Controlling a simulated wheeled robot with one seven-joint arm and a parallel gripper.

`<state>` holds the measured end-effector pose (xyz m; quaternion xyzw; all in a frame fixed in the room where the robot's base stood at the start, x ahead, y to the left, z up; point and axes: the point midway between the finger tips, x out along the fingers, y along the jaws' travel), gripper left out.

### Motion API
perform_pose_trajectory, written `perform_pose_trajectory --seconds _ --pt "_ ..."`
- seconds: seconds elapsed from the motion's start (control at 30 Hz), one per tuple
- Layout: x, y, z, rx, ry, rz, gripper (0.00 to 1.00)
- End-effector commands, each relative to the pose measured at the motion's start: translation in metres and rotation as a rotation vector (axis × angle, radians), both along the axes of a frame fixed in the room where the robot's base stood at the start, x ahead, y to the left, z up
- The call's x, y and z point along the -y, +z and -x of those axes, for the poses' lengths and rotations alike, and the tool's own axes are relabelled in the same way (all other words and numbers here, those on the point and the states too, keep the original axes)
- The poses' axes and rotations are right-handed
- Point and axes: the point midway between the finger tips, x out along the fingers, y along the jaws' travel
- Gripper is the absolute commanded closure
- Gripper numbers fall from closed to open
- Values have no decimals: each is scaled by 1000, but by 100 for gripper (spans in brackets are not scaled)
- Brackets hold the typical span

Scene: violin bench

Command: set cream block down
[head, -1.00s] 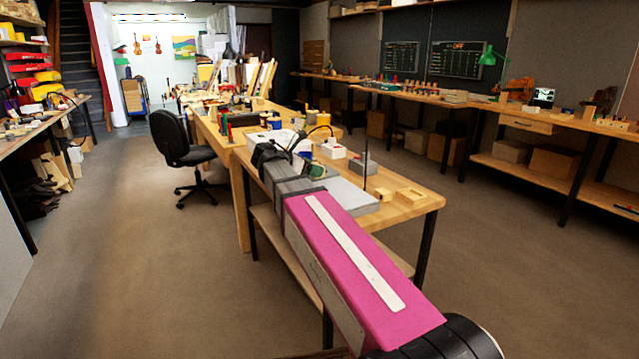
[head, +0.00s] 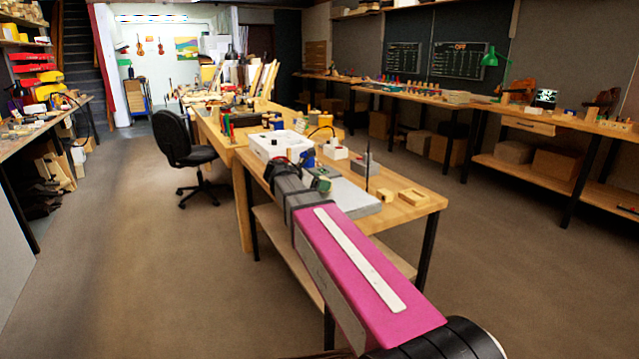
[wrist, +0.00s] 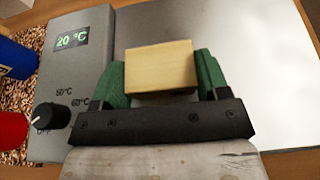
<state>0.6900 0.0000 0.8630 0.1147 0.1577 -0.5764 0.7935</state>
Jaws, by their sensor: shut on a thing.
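The cream block (wrist: 160,68) is held between the green fingers of my gripper (wrist: 161,64) in the wrist view. Behind it is a grey heating unit (wrist: 75,75) with a display reading 20 °C, a black knob and a pale flat plate (wrist: 265,65). The block appears over the plate's left part; I cannot tell if it touches. In the head view my gripper (head: 318,180) is over the near bench, beside the grey plate (head: 355,196). The block is not clearly seen there.
A white tray (head: 272,144) stands behind my gripper on the bench. A thin dark rod (head: 367,170), a small wooden block (head: 385,195) and a wooden holder (head: 412,197) are to the right. Blue (wrist: 15,58) and red (wrist: 10,130) objects flank the unit's left side.

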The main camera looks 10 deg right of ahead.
Motion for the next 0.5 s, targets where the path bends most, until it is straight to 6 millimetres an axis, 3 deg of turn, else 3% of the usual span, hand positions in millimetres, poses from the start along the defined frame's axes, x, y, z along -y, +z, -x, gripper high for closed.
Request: perform_pose_trajectory --seconds 0.13,0.17,0.23,0.5 --pt "0 -2 0 -1 0 0 54" --pt "0 -3 0 -1 0 0 28" --pt "0 -2 0 0 0 0 6" --pt "0 -2 0 0 0 0 6"
